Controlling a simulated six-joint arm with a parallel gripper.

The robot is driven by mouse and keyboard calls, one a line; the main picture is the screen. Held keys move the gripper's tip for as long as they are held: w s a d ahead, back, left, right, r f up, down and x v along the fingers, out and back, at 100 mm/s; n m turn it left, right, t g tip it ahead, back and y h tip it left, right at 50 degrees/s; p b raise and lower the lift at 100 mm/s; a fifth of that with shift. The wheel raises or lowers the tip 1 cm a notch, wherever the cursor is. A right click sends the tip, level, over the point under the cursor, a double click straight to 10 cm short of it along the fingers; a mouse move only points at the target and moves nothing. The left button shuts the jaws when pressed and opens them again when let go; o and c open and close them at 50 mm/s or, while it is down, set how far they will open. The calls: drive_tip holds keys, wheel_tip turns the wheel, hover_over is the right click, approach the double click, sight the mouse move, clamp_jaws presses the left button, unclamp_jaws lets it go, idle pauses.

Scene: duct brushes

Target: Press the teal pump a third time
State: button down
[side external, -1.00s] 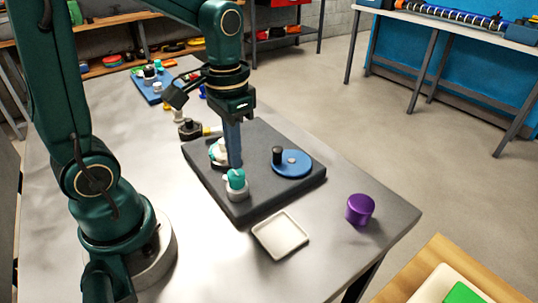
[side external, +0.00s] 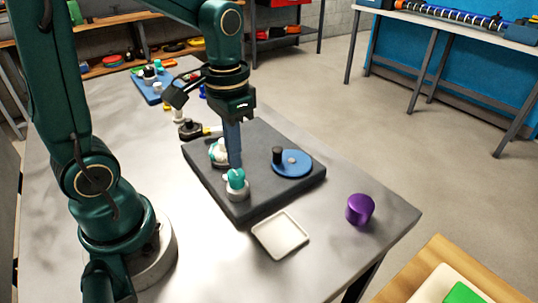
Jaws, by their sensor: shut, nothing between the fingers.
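The teal pump (side external: 236,180) stands upright on a white base near the front-left edge of the dark grey board (side external: 248,207). My gripper (side external: 235,164) points straight down with its fingers shut and empty. Its fingertips are at the teal pump's head, just behind or on top of it; I cannot tell whether they touch. A second white fixture with a teal part (side external: 218,151) stands on the board to the left of my fingers and is partly hidden by them.
A blue disc with a black knob (side external: 292,163) sits on the board's right side. A white square tray (side external: 280,235) and a purple cylinder (side external: 360,208) lie on the table in front. A black fixture (side external: 189,129) and a blue board with small parts (side external: 153,84) stand further back.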

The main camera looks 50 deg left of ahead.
sight(236, 172)
drive_tip(key=shift+f, duration=0.15)
idle(0.3)
drive_tip(key=shift+f, duration=1.25)
drive_tip(key=shift+r, duration=0.95)
drive_tip(key=shift+r, duration=2.9)
